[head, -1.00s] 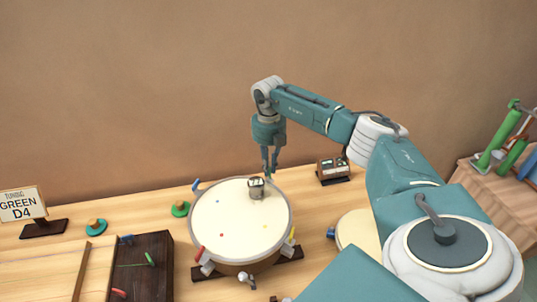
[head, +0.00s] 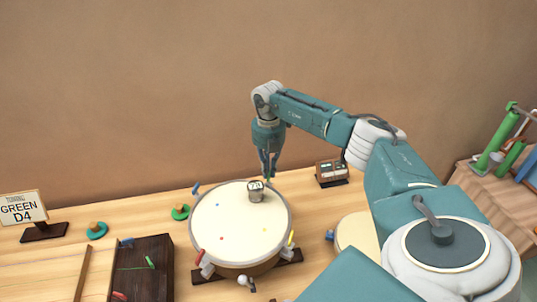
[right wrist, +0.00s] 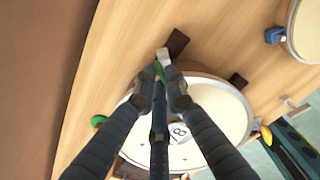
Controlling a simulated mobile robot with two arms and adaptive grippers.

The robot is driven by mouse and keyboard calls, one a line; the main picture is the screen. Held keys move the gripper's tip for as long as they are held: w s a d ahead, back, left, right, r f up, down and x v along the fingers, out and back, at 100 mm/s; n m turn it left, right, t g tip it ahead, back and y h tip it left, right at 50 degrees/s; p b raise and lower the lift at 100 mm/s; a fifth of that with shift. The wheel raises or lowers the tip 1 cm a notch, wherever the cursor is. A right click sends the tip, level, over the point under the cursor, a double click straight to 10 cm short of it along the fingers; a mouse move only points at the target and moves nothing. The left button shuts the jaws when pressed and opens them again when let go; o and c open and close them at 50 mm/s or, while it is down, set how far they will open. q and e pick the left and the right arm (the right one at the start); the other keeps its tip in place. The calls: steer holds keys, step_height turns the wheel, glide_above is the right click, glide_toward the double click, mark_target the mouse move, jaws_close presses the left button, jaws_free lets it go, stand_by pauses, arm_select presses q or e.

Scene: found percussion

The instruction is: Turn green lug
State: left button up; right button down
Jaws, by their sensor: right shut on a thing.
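A round drum (head: 238,222) with a cream head stands on the table, with coloured dots on the head and lugs around its rim. The green lug (right wrist: 158,70) is at the drum's far edge, in front of a pale bracket (right wrist: 165,58). My right gripper (head: 268,176) reaches down at that far edge. In the right wrist view its fingers (right wrist: 160,84) are shut on the green lug, which they partly hide. A small round gauge (head: 256,192) sits on the drum head near the gripper. My left gripper is not in view.
A sign (head: 18,208) reading "TUNING GREEN D4" stands at the left. A small device (head: 332,172) stands right of the gripper. A dark box (head: 143,265) and a second drum (head: 357,232) flank the main drum. Green tubes (head: 495,145) stand at the far right.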

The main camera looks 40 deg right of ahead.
steer(key=c, duration=1.8)
jaws_free()
steer(key=shift+w+d+r, duration=0.1)
steer(key=shift+w+r, duration=0.05)
step_height(320, 180, up, 12)
